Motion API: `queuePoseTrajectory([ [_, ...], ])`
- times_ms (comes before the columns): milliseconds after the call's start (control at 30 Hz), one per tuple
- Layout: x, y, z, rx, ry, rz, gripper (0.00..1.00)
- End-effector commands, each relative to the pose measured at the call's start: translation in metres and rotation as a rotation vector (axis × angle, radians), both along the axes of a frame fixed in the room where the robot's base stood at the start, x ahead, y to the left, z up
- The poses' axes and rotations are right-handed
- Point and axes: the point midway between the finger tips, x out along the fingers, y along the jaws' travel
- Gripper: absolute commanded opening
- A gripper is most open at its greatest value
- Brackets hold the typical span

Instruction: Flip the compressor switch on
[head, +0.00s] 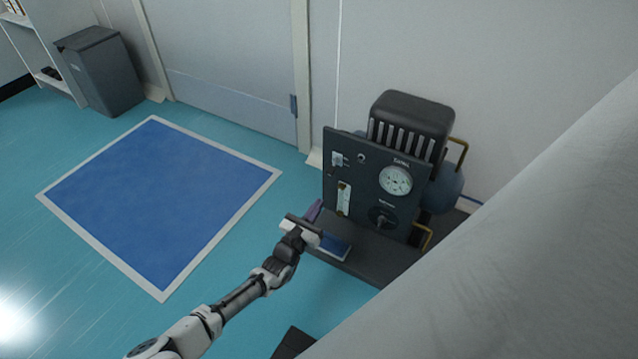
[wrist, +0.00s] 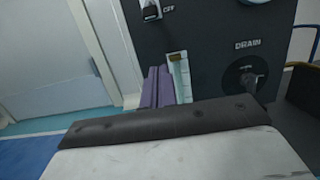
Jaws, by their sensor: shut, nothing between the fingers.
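The compressor's dark front panel (head: 350,215) stands against the wall at the right in the head view. Its switch (head: 338,159) is small, light-coloured and at the panel's upper left. In the wrist view the switch (wrist: 150,11) is at the top edge, partly cut off, with the word OFF beside it. I cannot tell the lever's position for sure. My gripper (head: 316,205) is in front of the panel's lower left, below the switch and apart from it. Its purple fingers (wrist: 158,70) are shut together, with nothing between them, beside the narrow level glass (wrist: 180,76).
The panel also carries a round gauge (head: 396,181) and a drain knob (head: 382,217), whose handle shows in the wrist view (wrist: 250,80). A brass-coloured handle (head: 458,152) sticks out at the right. A blue floor mat (head: 155,205) and open floor lie left. A grey bin (head: 100,72) stands far left.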

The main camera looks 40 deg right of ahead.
Motion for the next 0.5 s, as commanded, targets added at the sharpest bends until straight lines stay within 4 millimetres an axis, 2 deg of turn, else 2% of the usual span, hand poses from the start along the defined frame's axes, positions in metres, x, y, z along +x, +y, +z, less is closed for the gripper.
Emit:
queuePoseTrajectory([
  [200, 0.014, -0.038, 0.006, -0.001, 0.0, -0.002, 0.0],
  [500, 0.03, -0.076, 0.014, 0.0, 0.0, -0.002, 0.0],
])
